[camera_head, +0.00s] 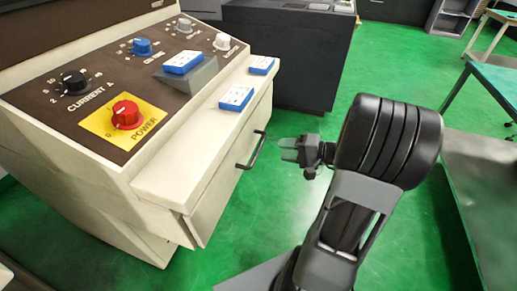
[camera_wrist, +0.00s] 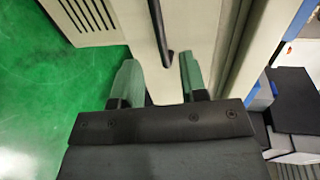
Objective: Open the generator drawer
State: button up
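The generator (camera_head: 110,190) is a cream cabinet at the left of the head view. Its drawer (camera_head: 222,170) is under the front ledge and looks shut. A black bar handle (camera_head: 258,150) stands out from the drawer front. My gripper (camera_head: 288,149) is just right of the handle in the head view. In the wrist view the gripper (camera_wrist: 159,72) is open, with its two pale green fingers apart. The dark handle (camera_wrist: 160,35) lies between the lines of the fingers, mostly ahead of their tips. I see no clear contact.
The sloped panel carries a red power knob (camera_head: 126,113) and other knobs. Blue-white boxes lie on the ledge (camera_head: 237,97) and on a grey wedge (camera_head: 187,75). A dark cabinet (camera_head: 290,55) stands behind. A grey table (camera_head: 485,190) is at right. Green floor between is clear.

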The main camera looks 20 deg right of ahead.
aim_at(259, 146)
jog(key=x, duration=0.9)
jog(key=shift+b, duration=0.35)
grip_shut()
